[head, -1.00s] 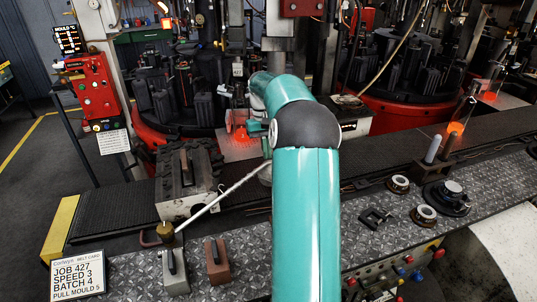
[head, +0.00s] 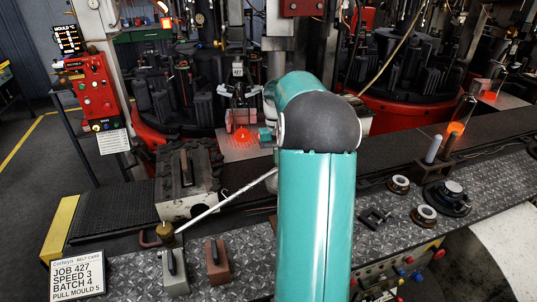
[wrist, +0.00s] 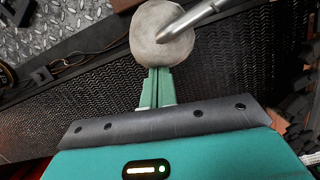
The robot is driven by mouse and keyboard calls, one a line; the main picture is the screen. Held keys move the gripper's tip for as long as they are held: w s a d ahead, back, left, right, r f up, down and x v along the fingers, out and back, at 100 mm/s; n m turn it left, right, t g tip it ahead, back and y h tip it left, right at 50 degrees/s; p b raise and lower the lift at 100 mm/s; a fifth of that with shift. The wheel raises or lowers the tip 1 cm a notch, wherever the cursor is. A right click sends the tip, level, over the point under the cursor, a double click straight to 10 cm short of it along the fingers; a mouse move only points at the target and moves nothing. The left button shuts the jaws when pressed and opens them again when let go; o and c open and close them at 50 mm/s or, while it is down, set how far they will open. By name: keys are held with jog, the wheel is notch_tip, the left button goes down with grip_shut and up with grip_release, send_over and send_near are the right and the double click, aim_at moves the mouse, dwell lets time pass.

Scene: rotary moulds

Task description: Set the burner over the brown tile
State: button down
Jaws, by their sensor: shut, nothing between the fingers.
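In the wrist view my gripper (wrist: 160,72) is shut, its green fingers together, with nothing between them. In the head view my arm hides it. A round pale-grey piece (wrist: 148,22) lies just beyond the fingertips, crossed by a tapering metal rod (wrist: 205,12). I cannot tell whether the fingers touch it or whether it is the burner. A pale braided line (head: 225,198) runs from a brass fitting (head: 165,231) up behind my arm, so its far end is hidden. A brown block (head: 218,268) with a black handle stands beside a grey one; I cannot clearly identify the brown tile.
A black conveyor (head: 110,217) runs behind the patterned metal bench (head: 465,203). A handled mould block (head: 184,203) stands left of my arm. Ring-shaped parts (head: 425,215) lie right.

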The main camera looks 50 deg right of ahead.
jog(key=s+a+m, duration=0.4)
jog(key=s+a, duration=0.1)
jog(key=s, duration=0.7)
jog(key=shift+s+f+t+y, duration=0.15)
jog(key=shift+s+t+y, duration=0.15)
jog(key=shift+y, duration=0.1)
jog(key=v, duration=1.4)
jog(key=shift+w+d+h, duration=0.2)
jog(key=shift+h, duration=0.1)
